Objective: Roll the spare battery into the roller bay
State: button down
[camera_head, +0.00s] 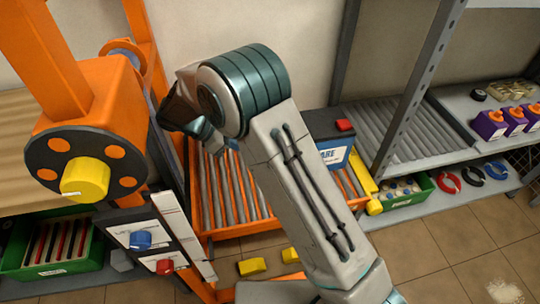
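The spare battery (337,155) is a dark box with a white label reading "ARE" in view. It has a red cap on top. It stands at the right end of the orange roller stand (222,228), and my arm hides its left part. The roller bay (405,130) is a shelf of grey rollers just right of the battery, behind a grey upright. A yellow bar with a round end (374,207) stands between the stand and the bay. My arm crosses the middle and folds over the orange rollers. Its far end is mostly hidden, and I cannot make out any fingers.
An orange machine (105,95) with a yellow knob stands close on the left. Below it is a panel with blue and red knobs (165,267). Purple and orange boxes (490,125) stand at right. Tiled floor is open at lower right.

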jog(key=b+x, duration=0.1)
jog(key=x, duration=0.8)
jog(key=shift+d+f, duration=0.1)
jog(key=shift+f, duration=0.05)
jog(key=d, duration=0.3)
jog(key=shift+w+d+f+b, duration=0.2)
jog(key=shift+w+b, duration=0.1)
jog(key=shift+b, duration=0.1)
jog(key=shift+w+d, duration=0.15)
jog(key=shift+d, duration=0.3)
